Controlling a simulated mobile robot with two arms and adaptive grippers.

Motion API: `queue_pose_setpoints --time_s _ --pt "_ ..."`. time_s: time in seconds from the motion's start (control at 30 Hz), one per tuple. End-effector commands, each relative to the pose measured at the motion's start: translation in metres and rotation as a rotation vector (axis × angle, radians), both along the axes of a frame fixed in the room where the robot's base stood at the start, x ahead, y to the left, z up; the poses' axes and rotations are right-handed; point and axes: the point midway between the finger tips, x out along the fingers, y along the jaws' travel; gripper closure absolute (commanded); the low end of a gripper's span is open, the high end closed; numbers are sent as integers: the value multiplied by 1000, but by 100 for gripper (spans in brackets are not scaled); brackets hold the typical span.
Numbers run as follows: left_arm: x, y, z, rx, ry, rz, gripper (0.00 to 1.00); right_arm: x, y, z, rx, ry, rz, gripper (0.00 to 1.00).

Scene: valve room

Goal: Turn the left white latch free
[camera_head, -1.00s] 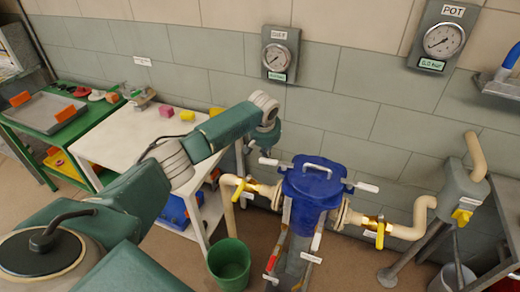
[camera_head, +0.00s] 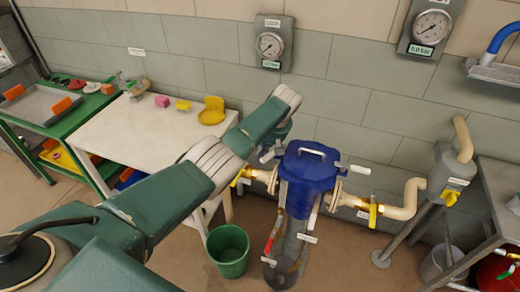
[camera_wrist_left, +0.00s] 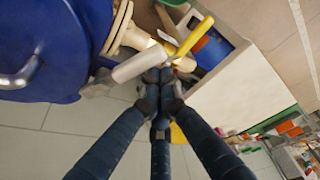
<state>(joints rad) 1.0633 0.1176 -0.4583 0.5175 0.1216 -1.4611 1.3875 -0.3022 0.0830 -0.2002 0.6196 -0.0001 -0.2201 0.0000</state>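The blue lidded vessel (camera_head: 308,170) stands on the floor by the wall, with white latches on its sides. The left white latch (camera_head: 267,156) sticks out at the lid's left edge; in the left wrist view its white handle (camera_wrist_left: 136,66) lies just beyond my fingertips. My left gripper (camera_wrist_left: 160,92) is at this latch, its dark fingers pointing towards the handle. Whether they touch or close on it I cannot tell. In the head view my left gripper (camera_head: 272,143) is mostly hidden behind my arm. The right white latch (camera_head: 360,169) sticks out on the other side. My right gripper is out of view.
A yellow valve handle (camera_wrist_left: 192,37) is close beyond the latch on the left pipe. Another yellow valve (camera_head: 372,212) is on the right pipe. A white table (camera_head: 140,128) stands left, with a green bucket (camera_head: 228,250) on the floor. Two gauges hang on the wall.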

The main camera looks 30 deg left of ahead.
Motion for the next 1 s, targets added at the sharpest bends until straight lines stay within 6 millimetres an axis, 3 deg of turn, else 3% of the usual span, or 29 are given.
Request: queue_pose_setpoints --time_s 0.2,0.5,1.0 --pt "-7 -14 -3 -2 1 198 100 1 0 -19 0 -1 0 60" --pt "-12 -23 -1 -2 0 348 100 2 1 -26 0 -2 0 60" --pt "-14 -31 0 -1 -1 341 100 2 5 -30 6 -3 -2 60"
